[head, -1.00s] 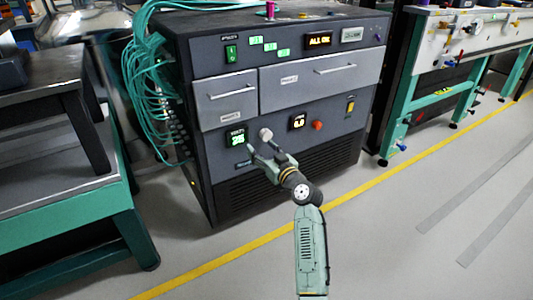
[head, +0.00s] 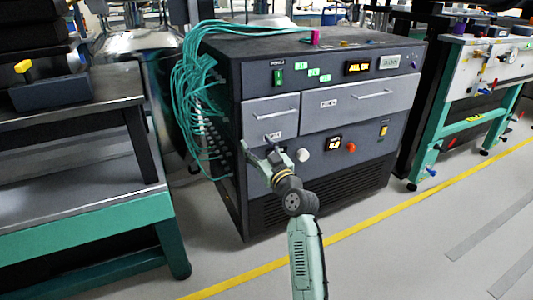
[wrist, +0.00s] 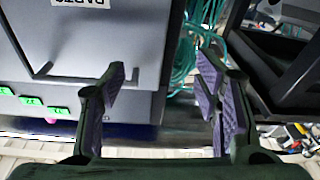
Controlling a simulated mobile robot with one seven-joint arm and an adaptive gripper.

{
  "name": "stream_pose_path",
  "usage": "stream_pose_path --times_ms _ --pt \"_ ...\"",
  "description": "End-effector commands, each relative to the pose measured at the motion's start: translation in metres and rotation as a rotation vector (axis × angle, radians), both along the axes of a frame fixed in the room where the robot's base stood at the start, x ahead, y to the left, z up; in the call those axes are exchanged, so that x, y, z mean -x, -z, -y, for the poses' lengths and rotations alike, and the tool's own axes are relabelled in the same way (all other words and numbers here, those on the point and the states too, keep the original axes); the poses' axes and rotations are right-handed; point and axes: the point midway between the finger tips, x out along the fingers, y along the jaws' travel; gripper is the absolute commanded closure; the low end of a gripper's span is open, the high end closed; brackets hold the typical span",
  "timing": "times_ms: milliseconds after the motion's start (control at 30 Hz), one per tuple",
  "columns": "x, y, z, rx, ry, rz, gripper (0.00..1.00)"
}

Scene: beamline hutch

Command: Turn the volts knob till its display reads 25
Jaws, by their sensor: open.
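The pale round volts knob (head: 303,155) is on the lower front panel of the dark cabinet (head: 320,185), left of the small lit display. The volts display itself is hidden behind my gripper in the head view, so its reading cannot be seen. My gripper (head: 257,145) is up and left of the knob, in front of the lower edge of the left drawer, apart from the knob. In the wrist view my gripper (wrist: 162,75) has its purple-padded fingers spread with nothing between them. The knob does not show there.
The left drawer (head: 271,117) has a bar handle. Teal cables (head: 200,85) hang on the cabinet's left side. A green-framed bench (head: 100,225) stands left; floor in front is clear.

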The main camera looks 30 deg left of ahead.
Motion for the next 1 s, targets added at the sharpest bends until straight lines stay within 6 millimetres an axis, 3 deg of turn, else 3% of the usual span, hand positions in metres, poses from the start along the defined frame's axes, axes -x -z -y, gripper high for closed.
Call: stream_pose_path --times_ms 233,833,933,1000 --pt "0.009 -0.017 -0.008 -0.013 -0.005 0.021 0.43" --pt "0.011 -0.020 -0.010 -0.015 -0.006 0.026 0.43" --pt "0.021 -0.038 -0.018 -0.027 -0.014 0.047 0.43" --pt "0.036 -0.065 -0.028 -0.051 -0.024 0.079 0.43"
